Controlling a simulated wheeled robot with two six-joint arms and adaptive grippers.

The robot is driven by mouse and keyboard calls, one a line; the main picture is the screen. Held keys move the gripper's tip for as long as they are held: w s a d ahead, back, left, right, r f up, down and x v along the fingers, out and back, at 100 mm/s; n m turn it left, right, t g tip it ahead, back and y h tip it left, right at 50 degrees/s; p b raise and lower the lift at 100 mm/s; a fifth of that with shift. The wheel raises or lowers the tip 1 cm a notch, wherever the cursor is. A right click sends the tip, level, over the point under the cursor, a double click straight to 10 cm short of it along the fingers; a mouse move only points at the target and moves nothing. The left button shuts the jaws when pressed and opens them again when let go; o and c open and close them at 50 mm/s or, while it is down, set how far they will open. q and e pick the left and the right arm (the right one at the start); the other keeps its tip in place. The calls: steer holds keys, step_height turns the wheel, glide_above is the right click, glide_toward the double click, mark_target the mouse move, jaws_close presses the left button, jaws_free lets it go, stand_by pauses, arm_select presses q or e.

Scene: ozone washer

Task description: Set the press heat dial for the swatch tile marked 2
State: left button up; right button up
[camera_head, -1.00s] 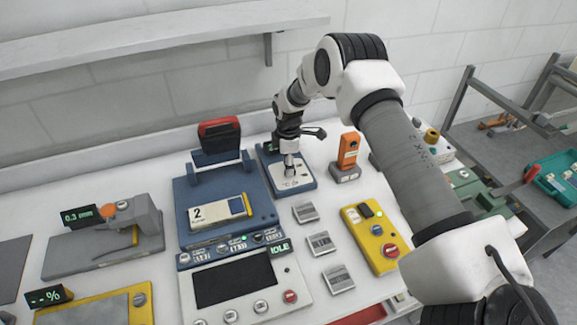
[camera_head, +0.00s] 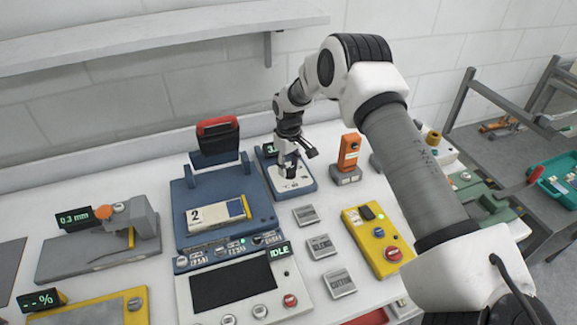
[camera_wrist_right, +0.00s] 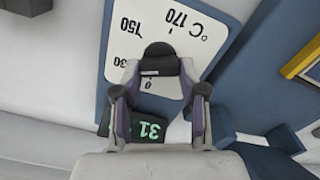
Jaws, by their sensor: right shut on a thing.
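The heat dial is a dark knob (camera_wrist_right: 158,58) on a white face marked in °C, on a small blue box (camera_head: 309,183) behind and right of the press. My right gripper (camera_head: 290,170) is over this face. In the right wrist view the right gripper (camera_wrist_right: 158,78) is shut on the knob, a finger on each side. A green display (camera_wrist_right: 150,130) reads 31, partly covered by the gripper. The tile marked 2 (camera_head: 204,216) lies flat on the blue press bed (camera_head: 183,232), with the red press handle (camera_head: 217,124) raised. My left gripper is not in view.
A control panel (camera_head: 180,290) with a display reading IDLE is in front of the press. Several grey labelled tiles (camera_head: 321,246) lie to its right, near a yellow box (camera_head: 372,238). An orange device (camera_head: 349,152) stands close right of the dial box. A gauge (camera_head: 110,240) is at left.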

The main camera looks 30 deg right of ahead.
mark_target(290, 167)
steer(key=m, duration=0.5)
steer(key=shift+s+f+m, duration=0.2)
steer(key=shift+s+m, duration=0.05)
steer(key=shift+m, duration=0.05)
steer(key=m, duration=0.4)
steer(key=shift+d+m+p, duration=0.15)
steer(key=shift+m+p, duration=0.15)
steer(key=shift+p, duration=0.05)
steer(key=o, duration=1.1)
steer(key=shift+o, duration=0.2)
steer(key=shift+w, duration=0.1)
steer(key=shift+r, duration=0.15)
steer(key=shift+r, duration=0.35)
step_height(290, 167, up, 11)
